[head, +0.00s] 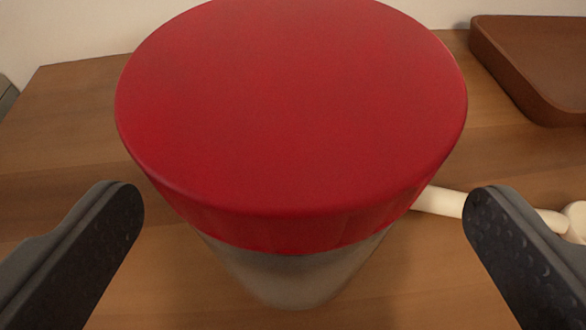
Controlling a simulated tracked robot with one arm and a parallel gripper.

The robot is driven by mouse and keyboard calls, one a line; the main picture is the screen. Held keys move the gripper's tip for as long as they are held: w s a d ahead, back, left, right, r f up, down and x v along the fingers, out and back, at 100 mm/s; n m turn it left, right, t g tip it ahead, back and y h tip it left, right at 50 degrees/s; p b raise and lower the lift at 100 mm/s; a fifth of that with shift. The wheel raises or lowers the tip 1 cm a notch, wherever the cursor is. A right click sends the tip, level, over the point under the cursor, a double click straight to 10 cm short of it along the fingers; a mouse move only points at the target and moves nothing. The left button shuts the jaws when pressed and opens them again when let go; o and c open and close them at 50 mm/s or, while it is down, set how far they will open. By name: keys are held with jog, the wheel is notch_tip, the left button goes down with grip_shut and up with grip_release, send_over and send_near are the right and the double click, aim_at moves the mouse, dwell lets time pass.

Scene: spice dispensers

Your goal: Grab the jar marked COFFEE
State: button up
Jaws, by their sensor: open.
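A jar with a wide red lid (290,110) stands upright on the wooden surface, close in front of the camera. Its greyish, see-through body (295,270) shows only below the lid. No label or COFFEE marking is visible from this angle. My gripper (303,215) is open, with one dark finger at the lower left and one at the lower right. The jar lies between and ahead of the two fingers, and neither finger appears to touch it. The lid hides most of the jar's body and the area behind it.
The wooden surface (60,140) is clear to the left of the jar. A cream-coloured rod-like object (440,202) lies at the right, partly behind the jar and the right finger. A brown wooden tray (510,85) is at the back right. A pale wall (60,30) stands behind.

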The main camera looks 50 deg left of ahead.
jog(key=x, duration=0.4)
jog(key=shift+w+a, duration=0.2)
jog(key=shift+a, duration=0.15)
jog(key=shift+r, duration=0.1)
jog(key=c, duration=1.4)
jog(key=shift+c, duration=0.3)
jog(key=shift+r, duration=0.15)
